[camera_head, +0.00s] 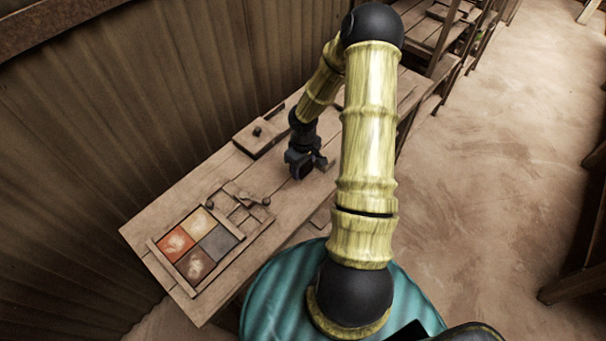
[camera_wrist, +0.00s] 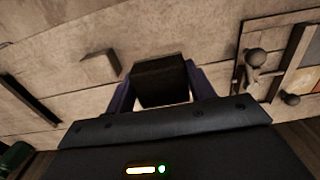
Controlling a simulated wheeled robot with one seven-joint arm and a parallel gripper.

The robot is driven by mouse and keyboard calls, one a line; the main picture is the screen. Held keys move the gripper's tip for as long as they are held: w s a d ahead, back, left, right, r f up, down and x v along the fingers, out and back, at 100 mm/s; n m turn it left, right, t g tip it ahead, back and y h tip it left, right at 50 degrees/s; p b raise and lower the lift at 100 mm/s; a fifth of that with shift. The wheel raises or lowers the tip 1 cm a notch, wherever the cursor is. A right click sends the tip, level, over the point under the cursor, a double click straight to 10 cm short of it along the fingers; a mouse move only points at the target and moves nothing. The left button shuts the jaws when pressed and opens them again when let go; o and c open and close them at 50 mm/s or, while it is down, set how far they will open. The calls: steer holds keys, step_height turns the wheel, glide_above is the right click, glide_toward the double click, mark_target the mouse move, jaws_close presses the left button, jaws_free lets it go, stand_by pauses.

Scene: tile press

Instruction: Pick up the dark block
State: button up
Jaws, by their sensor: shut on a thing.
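The dark block (camera_wrist: 160,82) is between the two fingers of my gripper (camera_wrist: 160,92) in the wrist view. The fingers are shut on its left and right sides. In the head view my gripper (camera_head: 304,172) is over the wooden table, with its tip close to the tabletop; the block there is hard to tell from the dark gripper. I cannot tell whether the block touches the table.
The wooden table (camera_head: 185,205) runs along a corrugated wall. A tray with coloured tiles (camera_head: 172,243) and a wooden frame with round knobs (camera_head: 262,212) lie to the left. A wooden board with a dark knob (camera_head: 246,143) lies behind my gripper.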

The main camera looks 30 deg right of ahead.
steer(key=shift+r, duration=0.45)
